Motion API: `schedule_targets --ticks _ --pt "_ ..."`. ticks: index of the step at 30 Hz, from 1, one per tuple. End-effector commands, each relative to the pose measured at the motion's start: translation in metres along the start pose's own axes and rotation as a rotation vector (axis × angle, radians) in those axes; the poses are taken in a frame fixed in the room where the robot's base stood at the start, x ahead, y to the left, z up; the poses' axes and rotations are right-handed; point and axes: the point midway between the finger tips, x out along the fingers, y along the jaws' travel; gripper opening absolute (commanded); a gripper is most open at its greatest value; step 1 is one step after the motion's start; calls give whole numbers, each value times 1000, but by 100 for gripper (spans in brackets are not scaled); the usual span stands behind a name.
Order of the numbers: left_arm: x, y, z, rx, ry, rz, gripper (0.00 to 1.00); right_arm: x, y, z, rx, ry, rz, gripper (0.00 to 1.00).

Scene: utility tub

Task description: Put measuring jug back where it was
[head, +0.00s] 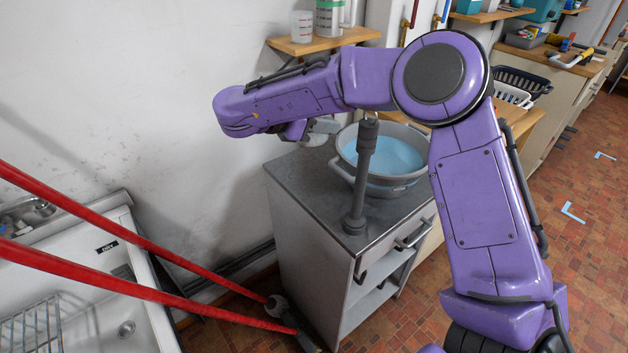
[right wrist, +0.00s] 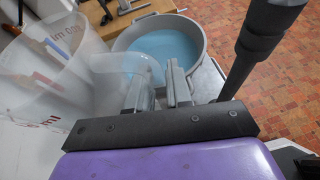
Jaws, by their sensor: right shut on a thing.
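My right gripper (head: 322,128) is beside the basin, above the grey worktop, largely hidden by my purple arm in the head view. The right wrist view shows its two fingers (right wrist: 160,88) close together. A large translucent measuring jug (right wrist: 50,65) with ml markings fills the left of that view. Its pale handle part (right wrist: 122,72) reaches the fingers, and the gripper is shut on the jug. In the head view the jug is mostly hidden behind my arm. My left gripper is not in view.
A grey basin of blue water (head: 398,155) stands on the worktop (head: 305,185). A dark grey post (head: 360,180) rises in front of it. A wall shelf (head: 325,40) holds a translucent beaker (head: 301,27) and a green-grey can (head: 329,18). Red bars (head: 150,250) cross at left, over a white sink (head: 95,310).

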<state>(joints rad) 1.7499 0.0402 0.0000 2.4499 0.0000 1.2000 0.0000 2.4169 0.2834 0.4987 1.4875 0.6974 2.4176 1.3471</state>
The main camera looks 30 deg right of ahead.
Motion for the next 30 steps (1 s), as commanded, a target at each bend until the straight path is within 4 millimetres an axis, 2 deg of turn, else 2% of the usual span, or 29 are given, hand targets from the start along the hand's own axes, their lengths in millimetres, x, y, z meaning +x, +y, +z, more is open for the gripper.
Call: schedule_targets --ticks 6,12,19,24,30 --pt "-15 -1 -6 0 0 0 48 22 -2 -53 -9 0 0 0" --pt "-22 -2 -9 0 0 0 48 38 -4 -92 -6 0 2 0" --pt "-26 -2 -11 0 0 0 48 48 -4 -115 -4 -1 3 0" --pt "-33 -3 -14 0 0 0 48 59 -6 -142 -5 -1 3 0" --pt "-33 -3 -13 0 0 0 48 62 -6 -149 -1 0 5 0"
